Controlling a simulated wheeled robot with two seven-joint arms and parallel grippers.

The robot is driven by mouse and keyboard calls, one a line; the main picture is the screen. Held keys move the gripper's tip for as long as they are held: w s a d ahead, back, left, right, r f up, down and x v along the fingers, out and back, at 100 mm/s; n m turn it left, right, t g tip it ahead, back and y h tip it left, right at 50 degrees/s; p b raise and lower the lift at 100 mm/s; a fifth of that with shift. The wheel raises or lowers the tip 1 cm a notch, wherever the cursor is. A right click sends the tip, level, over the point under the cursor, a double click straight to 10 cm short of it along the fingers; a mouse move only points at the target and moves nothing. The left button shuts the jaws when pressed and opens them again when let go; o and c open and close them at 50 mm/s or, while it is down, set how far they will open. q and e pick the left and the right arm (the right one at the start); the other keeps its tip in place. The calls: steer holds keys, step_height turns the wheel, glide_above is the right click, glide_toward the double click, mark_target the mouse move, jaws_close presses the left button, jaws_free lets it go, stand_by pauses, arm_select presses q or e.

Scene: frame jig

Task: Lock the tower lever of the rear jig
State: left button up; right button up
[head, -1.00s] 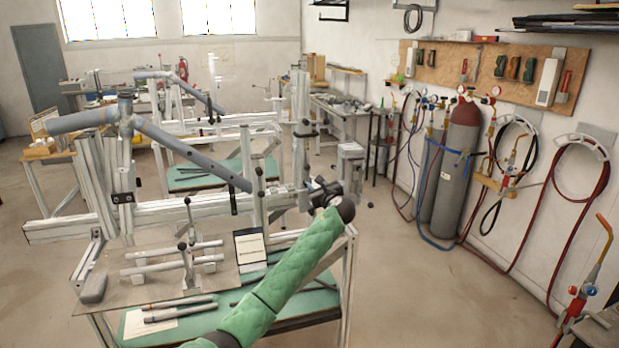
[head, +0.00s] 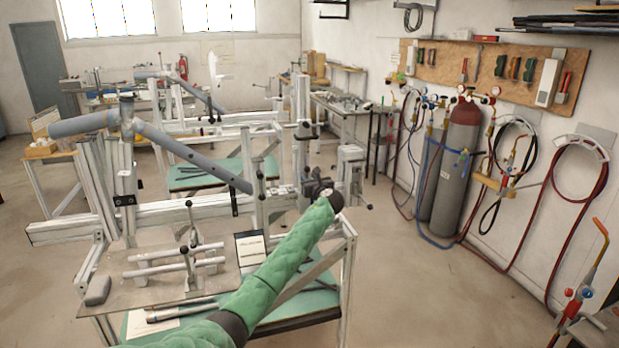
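The near jig (head: 80,231) is an aluminium-profile frame holding grey tubes (head: 185,152). A second, similar jig (head: 240,120) stands behind it; I cannot tell for sure which is called the rear jig. At the near jig's right end are an upright tower (head: 300,130) and a shorter block (head: 350,165). A thin lever with a dark knob (head: 369,206) sticks out to the right there. My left gripper (head: 314,187), dark, at the end of my green-sleeved arm, is beside the tower's lower part. Its fingers are small and partly hidden; contact is unclear. My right gripper is not in view.
A plate (head: 130,290) with clamps and a knobbed lever (head: 189,206) is at the near jig's front. A dark-framed card (head: 250,248) stands on the green shelf (head: 290,302). Gas cylinders (head: 458,170) and hoses line the right wall. The floor (head: 430,290) between is clear.

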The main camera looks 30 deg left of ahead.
arm_select(q)
steer(key=shift+a, duration=0.15)
jaws_close()
